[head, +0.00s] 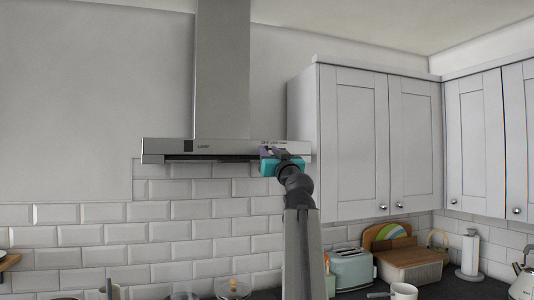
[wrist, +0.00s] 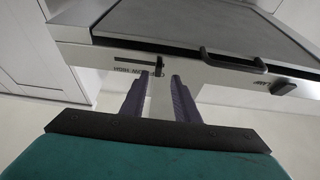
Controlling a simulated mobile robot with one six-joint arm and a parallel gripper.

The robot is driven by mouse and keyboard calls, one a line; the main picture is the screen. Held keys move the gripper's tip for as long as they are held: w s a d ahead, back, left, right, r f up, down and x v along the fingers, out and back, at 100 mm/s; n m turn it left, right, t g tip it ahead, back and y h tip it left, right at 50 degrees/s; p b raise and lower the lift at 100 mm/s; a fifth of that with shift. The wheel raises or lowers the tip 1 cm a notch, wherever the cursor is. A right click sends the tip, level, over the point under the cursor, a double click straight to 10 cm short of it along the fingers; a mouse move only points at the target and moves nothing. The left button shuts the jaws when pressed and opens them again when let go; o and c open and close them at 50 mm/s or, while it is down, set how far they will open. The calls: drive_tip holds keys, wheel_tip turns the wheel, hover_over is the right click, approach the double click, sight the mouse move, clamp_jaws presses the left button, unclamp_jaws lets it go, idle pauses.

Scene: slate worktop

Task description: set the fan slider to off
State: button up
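The fan slider (wrist: 159,63) is a small dark knob in a dark slot on the hood's pale front panel. In the wrist view it sits near the right end of the slot, with small lettering beside it, partly too small to read. My gripper (wrist: 159,76) has its two purple fingers apart, with a clear gap between the tips. The knob shows in line with that gap; I cannot tell whether a finger touches it. In the head view my gripper (head: 268,151) is at the right part of the range hood (head: 225,147) and hides some of its panel.
In the wrist view a dark handle (wrist: 232,64) and a dark button (wrist: 282,88) are to the right of the slider. White wall cabinets (head: 352,140) stand right of the hood. A toaster (head: 351,268) and a bread bin (head: 408,265) are on the worktop below.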

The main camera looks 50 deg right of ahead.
drive_tip(key=b+v, duration=0.3)
drive_tip(key=v, duration=0.8)
drive_tip(key=shift+f, duration=0.2)
drive_tip(key=shift+s+a, duration=0.1)
drive_tip(key=shift+s, duration=0.05)
